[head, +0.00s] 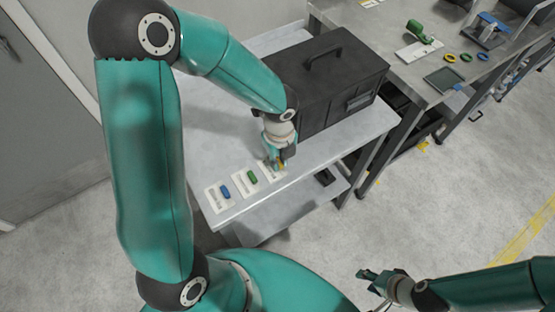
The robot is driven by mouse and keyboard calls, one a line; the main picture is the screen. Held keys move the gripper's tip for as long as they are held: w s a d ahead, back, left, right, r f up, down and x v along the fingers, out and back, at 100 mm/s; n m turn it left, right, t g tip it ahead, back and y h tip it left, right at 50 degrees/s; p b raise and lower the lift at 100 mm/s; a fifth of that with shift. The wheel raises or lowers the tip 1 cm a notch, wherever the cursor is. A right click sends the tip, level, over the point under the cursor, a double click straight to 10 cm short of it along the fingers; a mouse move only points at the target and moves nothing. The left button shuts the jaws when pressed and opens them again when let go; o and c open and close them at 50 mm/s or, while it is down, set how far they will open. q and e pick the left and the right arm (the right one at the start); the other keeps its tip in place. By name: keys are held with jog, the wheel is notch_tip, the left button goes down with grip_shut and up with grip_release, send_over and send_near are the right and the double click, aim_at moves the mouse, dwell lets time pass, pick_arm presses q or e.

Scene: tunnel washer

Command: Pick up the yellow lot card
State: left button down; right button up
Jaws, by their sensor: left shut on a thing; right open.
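The yellow lot card (282,167) shows as a small yellow patch at the tips of my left gripper (277,163), over the rightmost white holder on the grey table. My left gripper points down and is shut on it; its fingers hide most of it. Whether the card touches the holder cannot be told. My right gripper (368,276) is open and empty, low at the right over the floor, away from the table.
A blue piece (225,191) and a green piece (252,176) sit in white holders left of my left gripper. A black toolbox (325,75) stands just behind it. A steel bench (400,70) with several tools is at the back right.

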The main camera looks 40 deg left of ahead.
pick_arm(q)
notch_tip(320, 180, up, 20)
jog(key=p, duration=0.1)
dwell(0.6)
jog(key=shift+f, duration=0.1)
dwell(0.8)
